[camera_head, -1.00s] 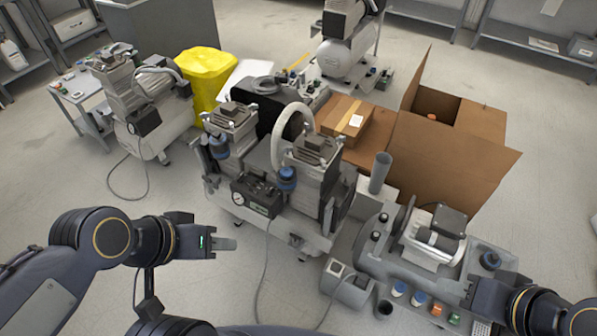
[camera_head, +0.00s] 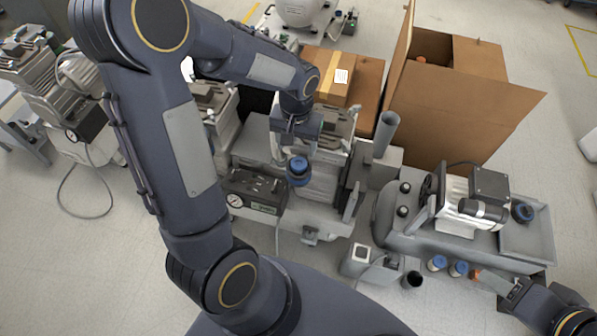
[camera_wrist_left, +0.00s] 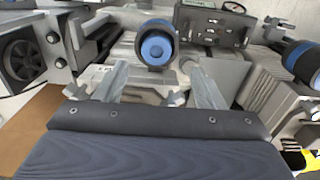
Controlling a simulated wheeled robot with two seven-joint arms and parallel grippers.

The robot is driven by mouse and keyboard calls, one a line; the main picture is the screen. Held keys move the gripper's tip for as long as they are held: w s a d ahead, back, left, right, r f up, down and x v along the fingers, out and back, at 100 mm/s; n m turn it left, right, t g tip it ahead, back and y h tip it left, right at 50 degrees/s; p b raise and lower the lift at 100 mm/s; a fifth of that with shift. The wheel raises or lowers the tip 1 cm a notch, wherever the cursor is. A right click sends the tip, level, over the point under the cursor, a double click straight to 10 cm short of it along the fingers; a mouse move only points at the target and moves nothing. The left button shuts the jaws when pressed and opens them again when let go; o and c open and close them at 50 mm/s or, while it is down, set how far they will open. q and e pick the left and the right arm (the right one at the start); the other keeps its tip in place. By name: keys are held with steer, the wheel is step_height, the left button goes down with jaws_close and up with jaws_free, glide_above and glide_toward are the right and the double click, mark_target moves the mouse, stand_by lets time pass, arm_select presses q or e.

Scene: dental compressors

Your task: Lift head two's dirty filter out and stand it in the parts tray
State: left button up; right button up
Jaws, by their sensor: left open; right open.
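Head two's filter (camera_head: 298,168), a dark body with a blue cap, sits on the front of the compressor's right-hand head. It also shows in the left wrist view (camera_wrist_left: 155,47). My left gripper (camera_head: 296,148) is over this head, just behind the filter. In the wrist view my left fingers (camera_wrist_left: 160,82) are spread and empty; the filter lies beyond their tips. My right gripper (camera_head: 508,292) is open and empty at the lower right. A shallow grey tray (camera_head: 530,240) at the right of the bench unit holds a dark blue-topped round part (camera_head: 522,212); I cannot tell whether it is the parts tray.
A gauge box (camera_head: 254,192) is left of the filter. Another blue-capped filter (camera_wrist_left: 303,60) shows at right in the wrist view. Small blue-capped pieces (camera_head: 437,264) line the bench front. A grey upright tube (camera_head: 385,133) and cardboard box (camera_head: 455,115) stand behind.

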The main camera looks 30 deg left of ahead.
mark_target(299, 163)
arm_select(q)
steer(key=f, duration=0.3)
steer(key=f+b, duration=0.1)
steer(key=f, duration=0.3)
steer(key=shift+w+d, duration=0.2)
steer(key=shift+c, duration=0.2)
steer(key=c, duration=1)
steer(key=shift+r, duration=0.1)
